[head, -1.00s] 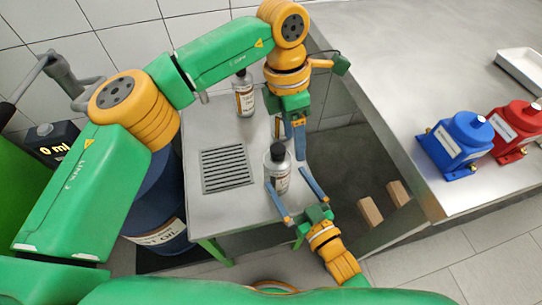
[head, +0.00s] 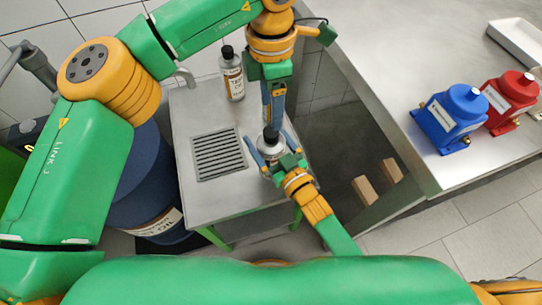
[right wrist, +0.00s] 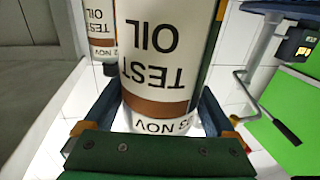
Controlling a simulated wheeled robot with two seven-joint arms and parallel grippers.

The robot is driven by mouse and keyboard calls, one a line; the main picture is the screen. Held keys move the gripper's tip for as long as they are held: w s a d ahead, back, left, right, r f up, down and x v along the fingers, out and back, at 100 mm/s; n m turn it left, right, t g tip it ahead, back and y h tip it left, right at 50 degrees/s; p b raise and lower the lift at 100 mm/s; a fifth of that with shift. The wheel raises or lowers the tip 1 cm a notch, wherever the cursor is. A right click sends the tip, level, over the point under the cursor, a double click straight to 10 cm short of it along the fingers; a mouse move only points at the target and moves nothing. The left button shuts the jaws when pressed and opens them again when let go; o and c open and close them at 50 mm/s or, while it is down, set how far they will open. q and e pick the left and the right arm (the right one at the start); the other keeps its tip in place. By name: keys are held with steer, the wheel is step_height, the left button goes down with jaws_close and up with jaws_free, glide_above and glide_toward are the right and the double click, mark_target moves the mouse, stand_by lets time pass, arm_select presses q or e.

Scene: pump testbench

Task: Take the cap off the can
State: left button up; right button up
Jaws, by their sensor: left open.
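The can is a grey bottle (head: 270,148) with a black cap (head: 270,134), standing on the small steel table (head: 215,205) near its right edge. In the right wrist view its white label (right wrist: 160,60) reads TEST OIL, upside down. My right gripper (head: 268,140) is open around the can body, one finger on each side; in the right wrist view its fingers (right wrist: 160,100) show narrow gaps to the can. My left gripper (head: 272,122) is open, pointing down from above with its fingertips at the cap; contact is unclear. The can's lower part is hidden by the right gripper.
A second capped bottle (head: 232,75) stands at the back of the table, beyond a drain grate (head: 218,155). A blue barrel (head: 150,190) is at left. A steel bench (head: 400,70) at right bears a blue pump (head: 452,120), a red pump (head: 508,103) and a white tray (head: 515,45).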

mark_target(269, 139)
jaws_close()
arm_select(q)
steer(key=shift+o, duration=0.9)
steer(key=s+d+f+g+h, duration=0.3)
steer(key=s+d+g+h, duration=0.15)
steer(key=s+d, duration=0.4)
steer(key=s+d+f+g+h, duration=0.3)
steer(key=s+d+h, duration=0.2)
steer(key=s+d, duration=0.35)
steer(key=s+d+r+n+h, duration=0.1)
steer(key=s+r+n+h, duration=0.1)
steer(key=r+n+h, duration=0.35)
steer(key=s+d+r+n+h, duration=0.2)
steer(key=r+n+h, duration=0.3)
steer(key=h, duration=0.1)
steer(key=w+a+n+t+y, duration=0.1)
steer(key=w+a+n+t, duration=0.4)
steer(key=n+t, duration=0.6)
steer(key=w+a+n+t+y, duration=0.2)
steer(key=w+a+n+t, duration=0.2)
steer(key=n+t, duration=0.75)
steer(key=w+a+f+n+y, duration=0.1)
steer(key=a+f+n+y, duration=1.1)
steer(key=a+n+y, duration=0.2)
steer(key=shift+t, duration=0.3)
steer(key=x, duration=1.1)
steer(key=shift+w+d+r, duration=0.1)
steer(key=shift+w+d, duration=0.05)
steer(key=shift+w, duration=0.15)
jaws_close()
